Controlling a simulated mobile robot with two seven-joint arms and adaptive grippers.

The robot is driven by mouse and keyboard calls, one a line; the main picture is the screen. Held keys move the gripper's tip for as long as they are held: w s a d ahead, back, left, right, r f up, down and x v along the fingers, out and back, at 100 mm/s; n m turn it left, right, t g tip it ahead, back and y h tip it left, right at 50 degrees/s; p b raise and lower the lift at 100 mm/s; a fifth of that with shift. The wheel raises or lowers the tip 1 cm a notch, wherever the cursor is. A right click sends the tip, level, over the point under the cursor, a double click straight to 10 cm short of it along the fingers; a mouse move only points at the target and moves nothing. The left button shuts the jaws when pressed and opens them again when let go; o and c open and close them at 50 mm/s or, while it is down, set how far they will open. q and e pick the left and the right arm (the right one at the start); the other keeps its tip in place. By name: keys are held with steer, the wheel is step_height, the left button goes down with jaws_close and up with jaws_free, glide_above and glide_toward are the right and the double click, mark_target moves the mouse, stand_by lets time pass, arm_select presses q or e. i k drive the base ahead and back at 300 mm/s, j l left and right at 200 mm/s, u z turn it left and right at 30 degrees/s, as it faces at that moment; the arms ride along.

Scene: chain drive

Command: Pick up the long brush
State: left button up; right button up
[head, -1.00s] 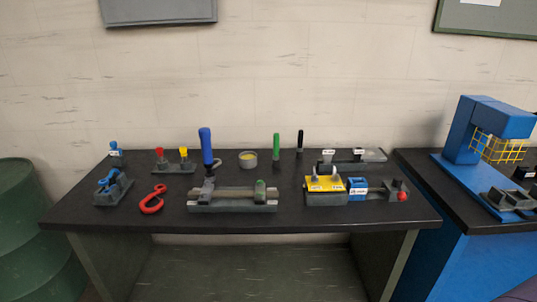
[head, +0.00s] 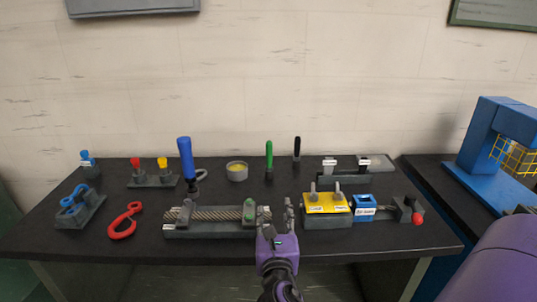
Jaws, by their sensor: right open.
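Two slim upright tools stand at the back middle of the dark table: one with a green handle (head: 269,155) and one with a black handle (head: 297,147). Their lower ends are too small to tell which is the long brush. My right gripper (head: 276,209) is open and empty at the table's front, its fingers pointing away towards the back. It is in front of both tools and apart from them, between the grey fixture and the yellow-topped block. My left gripper is not in view.

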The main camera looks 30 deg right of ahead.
mark_target(268, 176)
steer(key=i+l, duration=0.75)
steer(key=i, duration=0.1)
